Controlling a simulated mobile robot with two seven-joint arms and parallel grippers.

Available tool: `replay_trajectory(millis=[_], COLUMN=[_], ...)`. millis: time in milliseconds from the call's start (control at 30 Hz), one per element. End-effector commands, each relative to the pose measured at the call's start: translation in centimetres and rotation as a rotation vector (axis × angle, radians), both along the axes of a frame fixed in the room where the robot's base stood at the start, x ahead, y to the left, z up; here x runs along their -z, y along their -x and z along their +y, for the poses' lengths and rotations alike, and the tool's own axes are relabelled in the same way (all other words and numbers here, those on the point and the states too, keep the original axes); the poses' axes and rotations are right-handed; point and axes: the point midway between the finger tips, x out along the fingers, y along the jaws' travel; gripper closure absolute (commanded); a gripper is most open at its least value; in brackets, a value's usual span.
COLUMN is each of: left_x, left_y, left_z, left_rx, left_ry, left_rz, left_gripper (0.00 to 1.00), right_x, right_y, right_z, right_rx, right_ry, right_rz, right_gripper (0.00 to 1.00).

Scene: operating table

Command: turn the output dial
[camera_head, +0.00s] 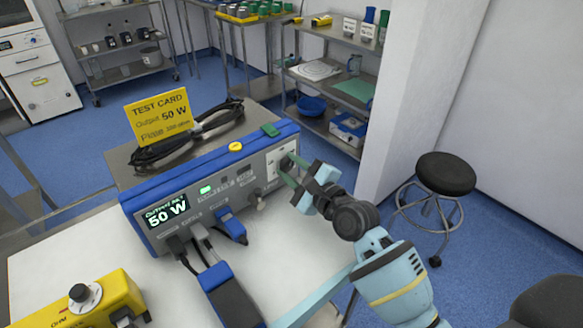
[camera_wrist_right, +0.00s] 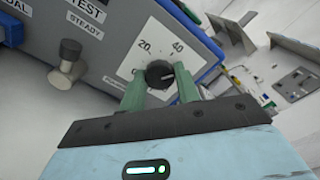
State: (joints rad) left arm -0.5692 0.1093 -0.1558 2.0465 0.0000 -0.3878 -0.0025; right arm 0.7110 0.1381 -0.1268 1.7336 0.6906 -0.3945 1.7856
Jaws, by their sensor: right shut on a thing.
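The output dial (camera_wrist_right: 158,73) is a dark round knob on a white scale plate marked 20 and 40. It sits at the right end of the front panel of a grey and blue unit (camera_head: 190,187). My right gripper (camera_wrist_right: 158,88) is shut on the dial, with a green finger on each side of it. In the head view my right gripper (camera_head: 288,172) reaches the panel from the right and partly hides the dial. The unit's display (camera_head: 166,212) reads 50 W. A yellow test card (camera_head: 159,117) on top reads Output 50 W. My left gripper is not in view.
A black coiled cable (camera_head: 187,138) lies on top of the unit. Connectors and leads (camera_head: 200,240) hang from its front. A yellow device (camera_head: 90,300) stands at the front left of the white table (camera_head: 60,255). A black stool (camera_head: 445,173) stands at the right.

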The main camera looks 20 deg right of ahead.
Motion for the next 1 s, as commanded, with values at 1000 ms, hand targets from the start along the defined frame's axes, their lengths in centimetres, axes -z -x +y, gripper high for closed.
replay_trajectory(millis=[1000], left_x=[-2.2], left_y=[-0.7], left_z=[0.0], left_rx=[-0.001], left_ry=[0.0], left_rz=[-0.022], left_gripper=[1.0], right_x=[-0.2], right_y=[0.0], right_z=[0.0], right_rx=[0.0], right_ry=[0.532], right_rz=[-0.195], right_gripper=[0.91])
